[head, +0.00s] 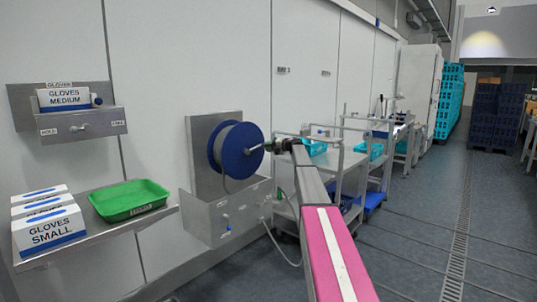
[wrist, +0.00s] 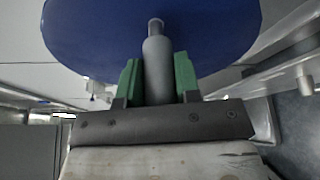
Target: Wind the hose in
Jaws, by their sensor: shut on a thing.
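The hose reel (head: 240,151) is a drum with a blue side disc, set on a grey wall plate. Grey hose is wound on the drum (head: 220,146), and a length hangs below it (head: 291,255) toward the floor. My gripper (head: 270,146) is at the reel's crank handle on the disc's outer side. In the wrist view, the green fingers of my gripper (wrist: 157,80) are shut on the grey handle (wrist: 157,65), with the blue disc (wrist: 90,30) just beyond. The hose's free end cannot be made out.
A steel box (head: 228,212) with small taps sits under the reel. A shelf at left holds a green tray (head: 128,200) and glove boxes (head: 48,232). Steel trolleys (head: 340,165) with teal crates stand beyond my arm. The aisle floor at right is clear.

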